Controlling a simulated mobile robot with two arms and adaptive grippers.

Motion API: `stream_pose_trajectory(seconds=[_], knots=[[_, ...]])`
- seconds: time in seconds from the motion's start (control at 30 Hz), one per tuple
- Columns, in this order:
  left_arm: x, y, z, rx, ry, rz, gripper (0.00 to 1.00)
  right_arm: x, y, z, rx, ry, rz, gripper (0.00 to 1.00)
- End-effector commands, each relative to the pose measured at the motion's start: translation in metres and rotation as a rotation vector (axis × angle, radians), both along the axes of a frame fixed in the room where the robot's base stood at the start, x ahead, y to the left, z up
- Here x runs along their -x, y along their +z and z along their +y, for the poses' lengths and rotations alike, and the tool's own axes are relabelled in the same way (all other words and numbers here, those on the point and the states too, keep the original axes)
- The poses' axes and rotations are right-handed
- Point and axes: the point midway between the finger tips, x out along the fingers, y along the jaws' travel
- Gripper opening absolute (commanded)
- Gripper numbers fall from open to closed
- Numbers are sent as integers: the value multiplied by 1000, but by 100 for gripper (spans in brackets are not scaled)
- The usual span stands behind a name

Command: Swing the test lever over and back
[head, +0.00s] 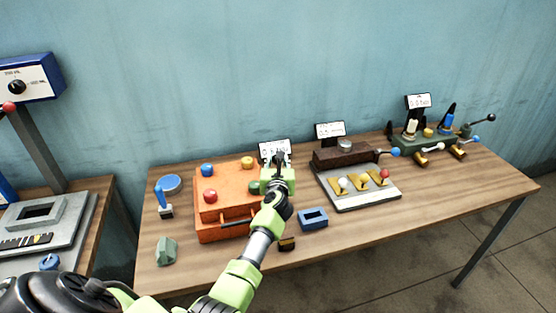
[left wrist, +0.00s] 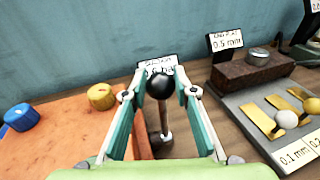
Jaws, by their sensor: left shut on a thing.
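The test lever shows in the left wrist view as a black ball knob (left wrist: 160,86) on a pale rod (left wrist: 164,120) with a dark foot. It stands at the right side of the orange box (head: 222,228), which also shows in the left wrist view (left wrist: 65,138). My left gripper (head: 279,166) is shut on the knob, with a green finger on each side of it. In the head view the gripper and arm hide most of the lever. A small display card (head: 274,148) stands just behind and is partly covered. My right gripper is not in view.
Right of the lever stands a grey tray (head: 350,204) with yellow gauges and a brown block (head: 345,153). A blue frame (head: 313,219) lies in front. A green fixture (head: 425,142) is at the far right. The table's front right is clear.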

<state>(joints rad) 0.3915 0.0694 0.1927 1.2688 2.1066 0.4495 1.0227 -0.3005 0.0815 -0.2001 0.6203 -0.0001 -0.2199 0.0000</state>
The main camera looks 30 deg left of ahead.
Motion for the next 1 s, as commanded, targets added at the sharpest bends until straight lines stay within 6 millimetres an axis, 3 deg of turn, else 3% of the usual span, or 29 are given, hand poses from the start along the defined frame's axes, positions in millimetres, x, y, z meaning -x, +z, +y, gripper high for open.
stream_pose_trajectory(seconds=[0.03,0.07,0.1,0.17,0.63,1.0], knots=[[-2,13,6,-12,5,-17,0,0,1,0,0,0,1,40],[-2,13,6,-12,5,-17,0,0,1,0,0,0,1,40],[-2,13,6,-12,5,-17,29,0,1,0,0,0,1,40],[-2,12,5,-12,5,-16,43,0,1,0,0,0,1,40],[5,5,-2,-3,2,-8,43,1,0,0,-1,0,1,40],[59,14,-37,-2,1,-8,43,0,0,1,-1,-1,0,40]])
